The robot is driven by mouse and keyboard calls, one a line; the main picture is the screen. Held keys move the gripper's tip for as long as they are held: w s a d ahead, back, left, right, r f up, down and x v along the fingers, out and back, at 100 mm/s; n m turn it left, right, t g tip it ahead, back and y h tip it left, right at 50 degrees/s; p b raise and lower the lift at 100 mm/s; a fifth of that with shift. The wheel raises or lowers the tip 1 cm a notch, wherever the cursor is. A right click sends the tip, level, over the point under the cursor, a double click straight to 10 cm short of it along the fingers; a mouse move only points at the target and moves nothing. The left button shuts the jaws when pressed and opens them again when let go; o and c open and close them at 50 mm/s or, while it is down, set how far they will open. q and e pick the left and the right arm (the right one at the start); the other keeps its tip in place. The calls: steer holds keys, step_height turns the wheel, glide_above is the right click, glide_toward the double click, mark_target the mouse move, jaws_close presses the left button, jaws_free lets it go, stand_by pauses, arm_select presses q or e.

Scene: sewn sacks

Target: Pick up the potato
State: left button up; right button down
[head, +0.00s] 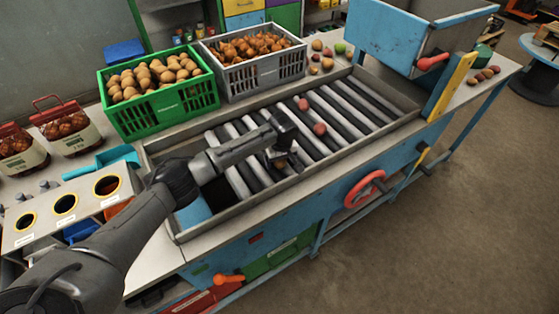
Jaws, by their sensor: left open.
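My left gripper (285,147) is open over the roller conveyor (348,105), its arm coming in from the lower left. A small brownish round item (281,164), which looks like a potato, lies on the rollers at the gripper's lower finger. It is partly hidden, and I cannot tell whether the fingers touch it. Two reddish round items lie further right on the rollers, one nearer (320,129) and one further back (303,104). My right gripper is not in view.
A green crate (165,115) of potatoes and a grey crate (262,75) of onions stand behind the conveyor. Filled net bags (68,130) stand at left. A blue hopper (395,40) rises at the right end. A metal rim (330,158) edges the rollers.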

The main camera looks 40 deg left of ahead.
arm_select(q)
steer(key=c, duration=1)
steer(key=shift+r, duration=0.1)
